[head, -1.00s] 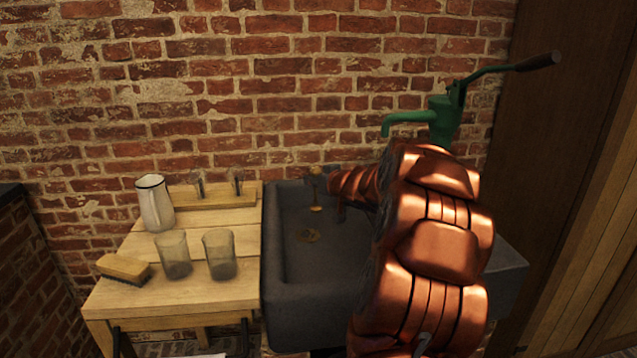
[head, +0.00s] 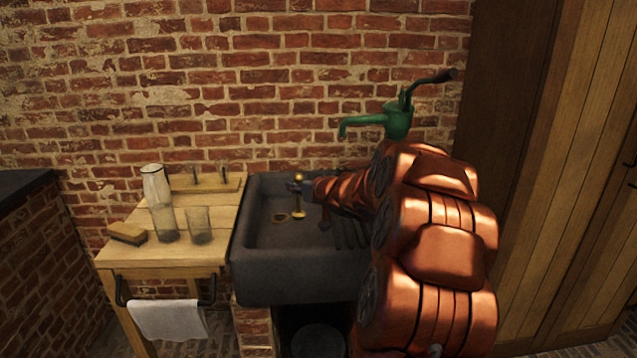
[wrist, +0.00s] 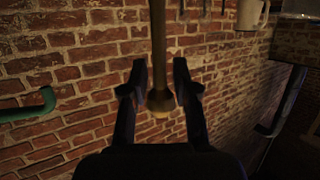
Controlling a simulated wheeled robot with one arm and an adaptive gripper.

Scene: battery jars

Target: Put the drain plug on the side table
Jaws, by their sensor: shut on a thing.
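The brass drain plug (head: 299,202) is upright, a thin stem with a round knob on top and a flared foot. It is over the dark stone sink (head: 290,292), to the right of the drain hole (head: 279,218). My gripper (head: 297,186) is shut on the plug just below its knob. In the wrist view my gripper (wrist: 160,98) has one dark finger on each side of the plug (wrist: 158,50). The wooden side table (head: 165,252) stands left of the sink.
On the side table are a white jug (head: 155,186), two glasses, a brush (head: 127,234) and a back shelf rack (head: 200,186). A white towel (head: 170,318) hangs at its front. The green pump (head: 395,120) is above the sink. The table's front right is bare.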

